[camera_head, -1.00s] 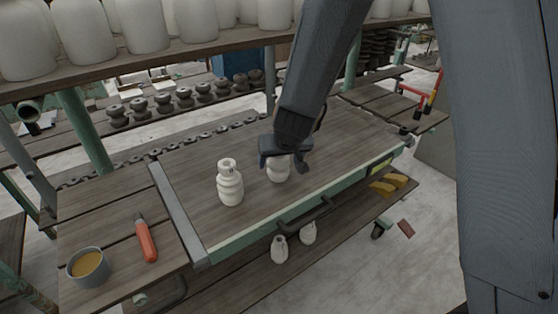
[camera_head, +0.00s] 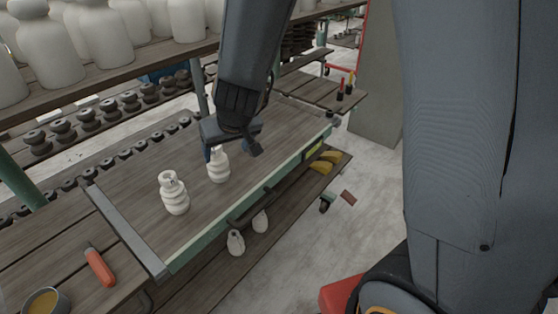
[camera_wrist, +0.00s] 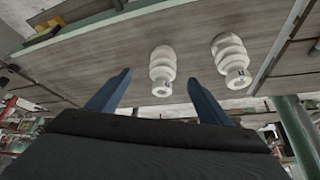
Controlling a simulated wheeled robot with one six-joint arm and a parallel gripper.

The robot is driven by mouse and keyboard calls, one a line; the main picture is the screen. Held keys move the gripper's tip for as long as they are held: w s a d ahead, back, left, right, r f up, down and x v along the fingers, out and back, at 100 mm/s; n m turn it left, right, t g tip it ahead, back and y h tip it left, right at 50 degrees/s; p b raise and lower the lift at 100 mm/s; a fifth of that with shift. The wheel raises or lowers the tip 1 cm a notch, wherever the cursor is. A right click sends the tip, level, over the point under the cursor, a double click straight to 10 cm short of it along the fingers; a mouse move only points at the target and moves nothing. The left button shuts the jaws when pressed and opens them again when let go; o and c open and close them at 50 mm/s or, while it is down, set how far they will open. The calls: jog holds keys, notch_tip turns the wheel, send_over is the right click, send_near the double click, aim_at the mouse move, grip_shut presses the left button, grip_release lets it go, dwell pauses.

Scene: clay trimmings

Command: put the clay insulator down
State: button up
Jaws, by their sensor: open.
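Two white ribbed clay insulators stand upright on the wooden cart top (camera_head: 130,180). The nearer insulator (camera_head: 173,194) stands left of my gripper, apart from it. The other insulator (camera_head: 218,167) stands just below and beside my gripper (camera_head: 232,155), its top partly hidden by the gripper. In the wrist view my gripper (camera_wrist: 158,95) has its fingers wide apart with nothing held.
An orange-handled tool (camera_head: 100,268) and a cup (camera_head: 45,302) of yellowish stuff are on the left side table. Two white pieces (camera_head: 237,243) and yellow objects (camera_head: 325,162) are on the lower shelf. Large white vessels (camera_head: 105,35) line the shelf behind. The cart top's right part is clear.

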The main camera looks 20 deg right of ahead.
jog(key=s+d+r+m+g+h, duration=0.1)
jog(key=s+d+m+g, duration=0.1)
jog(key=s+d, duration=1.2)
jog(key=shift+d+r+g, duration=0.3)
jog(key=shift+d+g, duration=0.15)
jog(key=shift+g, duration=0.35)
notch_tip(320, 180, down, 8)
jog(key=g+b, duration=0.1)
jog(key=b, duration=0.6)
